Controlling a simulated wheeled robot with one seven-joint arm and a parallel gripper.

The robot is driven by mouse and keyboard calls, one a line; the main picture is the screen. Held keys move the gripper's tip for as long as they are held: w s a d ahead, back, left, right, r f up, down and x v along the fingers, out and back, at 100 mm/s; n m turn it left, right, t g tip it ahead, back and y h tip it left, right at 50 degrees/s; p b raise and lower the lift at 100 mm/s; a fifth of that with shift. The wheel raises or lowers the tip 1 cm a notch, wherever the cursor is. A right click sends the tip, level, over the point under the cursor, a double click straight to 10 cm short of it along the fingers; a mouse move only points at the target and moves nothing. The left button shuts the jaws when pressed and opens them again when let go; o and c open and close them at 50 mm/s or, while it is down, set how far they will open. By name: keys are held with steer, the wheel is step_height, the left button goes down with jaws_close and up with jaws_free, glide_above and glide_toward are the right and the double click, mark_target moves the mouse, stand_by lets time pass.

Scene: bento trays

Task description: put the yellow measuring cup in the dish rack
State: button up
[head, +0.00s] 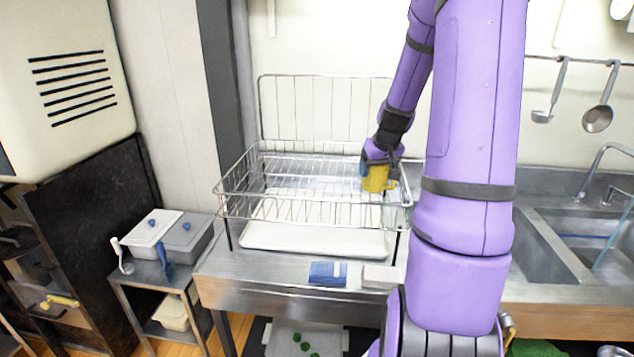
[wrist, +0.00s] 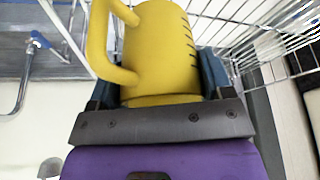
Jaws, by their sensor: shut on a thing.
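The yellow measuring cup (head: 376,179) is in my gripper (head: 378,162), at the right part of the wire dish rack (head: 240,207). In the wrist view the yellow measuring cup (wrist: 160,55) fills the space between the blue fingers of my gripper (wrist: 160,88), with its handle to the left and dark marks on its side. My gripper is shut on the cup. The rack's wires show behind the cup in the wrist view (wrist: 270,45). I cannot tell whether the cup touches the rack floor.
A white drip tray (head: 315,240) lies under the rack. A blue sponge-like block (head: 327,273) and a pale block (head: 381,277) lie on the steel counter in front. The sink (head: 540,245) is to the right. Ladles (head: 598,118) hang on the wall.

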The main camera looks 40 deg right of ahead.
steer(key=shift+x, duration=0.9)
steer(key=shift+w+a+f, duration=0.15)
steer(key=shift+w, duration=0.1)
steer(key=shift+w+a+f, duration=0.8)
steer(key=shift+w+a, duration=0.05)
steer(key=shift+w, duration=1.55)
steer(key=shift+w+a+f, duration=0.8)
steer(key=shift+w+f, duration=0.05)
steer(key=shift+w, duration=1.55)
steer(key=shift+w+a+f, duration=0.8)
steer(key=shift+w+a, duration=0.05)
steer(key=shift+w, duration=1.55)
steer(key=shift+f, duration=0.15)
steer(key=o, duration=1.1)
